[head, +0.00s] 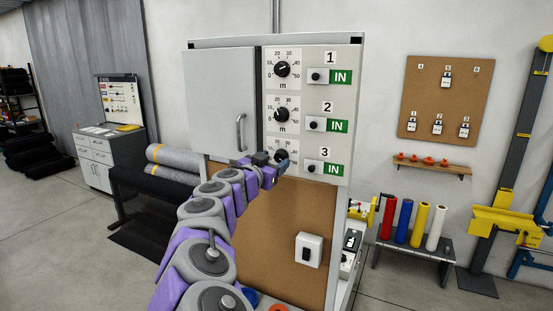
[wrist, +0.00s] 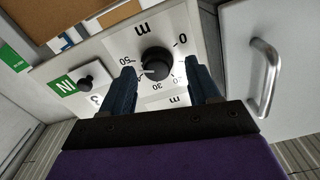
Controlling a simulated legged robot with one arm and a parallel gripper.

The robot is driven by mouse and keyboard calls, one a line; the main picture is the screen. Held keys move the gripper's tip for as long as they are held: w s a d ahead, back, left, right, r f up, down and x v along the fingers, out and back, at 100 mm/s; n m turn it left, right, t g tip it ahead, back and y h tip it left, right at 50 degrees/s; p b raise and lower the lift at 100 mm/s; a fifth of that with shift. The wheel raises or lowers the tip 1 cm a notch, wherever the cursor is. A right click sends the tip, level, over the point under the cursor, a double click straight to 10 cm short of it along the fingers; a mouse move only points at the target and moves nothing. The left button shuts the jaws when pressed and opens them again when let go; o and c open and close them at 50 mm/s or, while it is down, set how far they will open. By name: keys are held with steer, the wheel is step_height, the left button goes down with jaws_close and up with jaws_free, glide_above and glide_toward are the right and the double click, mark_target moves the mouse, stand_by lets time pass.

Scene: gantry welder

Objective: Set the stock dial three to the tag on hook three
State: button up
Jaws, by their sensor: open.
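Stock dial three (head: 281,157) is the lowest of three black knobs on the cabinet panel, partly hidden by my gripper (head: 272,162). In the wrist view the dial (wrist: 155,61) appears upside down between the two open fingers of my gripper (wrist: 160,66). Gaps show on both sides of the knob. Its white mark points to the lower left, between the visible 30 and 50; the left finger covers part of that scale. The tag on hook three (head: 463,130) hangs at the lower right of the cork board (head: 480,80); its writing is too small to read.
Dial one (head: 282,69) and dial two (head: 281,115) sit above. A small switch knob with a green IN label (head: 334,170) is right of dial three. The cabinet door handle (head: 240,132) stands out at left. A bench with coloured rolls (head: 405,222) is at right.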

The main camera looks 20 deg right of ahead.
steer(key=shift+w, duration=0.5)
steer(key=shift+s+d+f, duration=0.1)
steer(key=shift+d, duration=1.05)
steer(key=shift+s+d, duration=0.1)
steer(key=shift+c, duration=0.4)
steer(key=shift+w+a, duration=0.2)
steer(key=shift+a, duration=0.25)
steer(key=c, duration=1)
steer(key=shift+o, duration=0.2)
